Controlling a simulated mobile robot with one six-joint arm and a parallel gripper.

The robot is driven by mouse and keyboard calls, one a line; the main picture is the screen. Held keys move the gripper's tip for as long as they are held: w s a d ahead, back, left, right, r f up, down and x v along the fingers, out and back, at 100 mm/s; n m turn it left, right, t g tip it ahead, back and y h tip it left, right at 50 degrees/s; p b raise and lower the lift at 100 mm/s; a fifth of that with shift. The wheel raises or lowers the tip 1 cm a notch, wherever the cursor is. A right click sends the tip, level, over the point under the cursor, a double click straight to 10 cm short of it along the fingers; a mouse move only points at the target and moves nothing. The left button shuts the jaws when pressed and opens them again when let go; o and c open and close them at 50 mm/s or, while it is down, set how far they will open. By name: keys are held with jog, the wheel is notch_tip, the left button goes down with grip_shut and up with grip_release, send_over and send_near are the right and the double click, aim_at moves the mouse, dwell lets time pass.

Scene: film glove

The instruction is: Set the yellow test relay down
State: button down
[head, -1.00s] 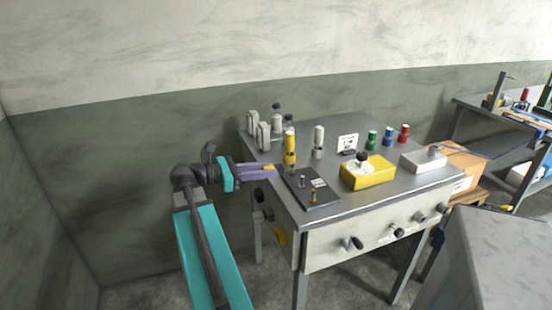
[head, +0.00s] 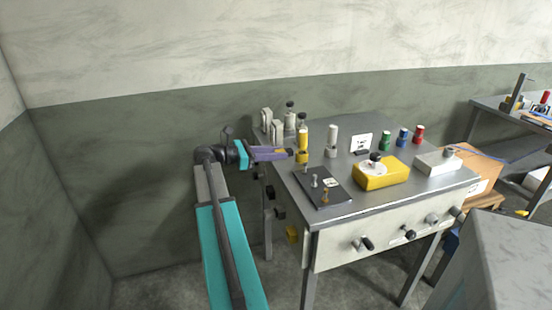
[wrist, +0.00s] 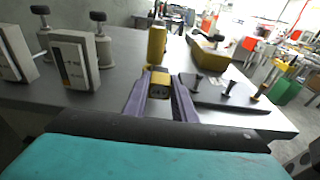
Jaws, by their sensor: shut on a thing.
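The yellow test relay (wrist: 160,84), a small yellow block with a dark face, sits between the two purple fingers of my gripper (wrist: 160,92) in the wrist view. My gripper is shut on it. In the head view my gripper (head: 288,152) reaches in from the left over the left part of the grey bench top (head: 345,205), and only a little yellow-orange of the relay (head: 281,151) shows at the fingers. I cannot tell whether the relay touches the bench. An upright yellow post (head: 302,143) stands just beyond the fingertips; it also shows in the wrist view (wrist: 157,44).
Grey labelled blocks (wrist: 74,60) and black-knobbed posts stand left of my gripper in the wrist view. A dark plate with pegs (head: 322,187) lies nearer the front. A yellow box with a dial (head: 382,175) and green, blue and red posts stand farther right.

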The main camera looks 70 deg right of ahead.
aim_at(276, 163)
jog(key=shift+w+d+f, duration=0.1)
jog(key=shift+w+d, duration=0.25)
jog(key=shift+d, duration=0.35)
jog(key=shift+w+d+f, duration=0.1)
jog(key=shift+w+d, duration=0.25)
jog(key=shift+d, duration=0.3)
jog(key=shift+f, duration=1.7)
jog(key=shift+f, duration=0.1)
jog(key=c, duration=1.5)
grip_release()
jog(key=shift+o, duration=0.2)
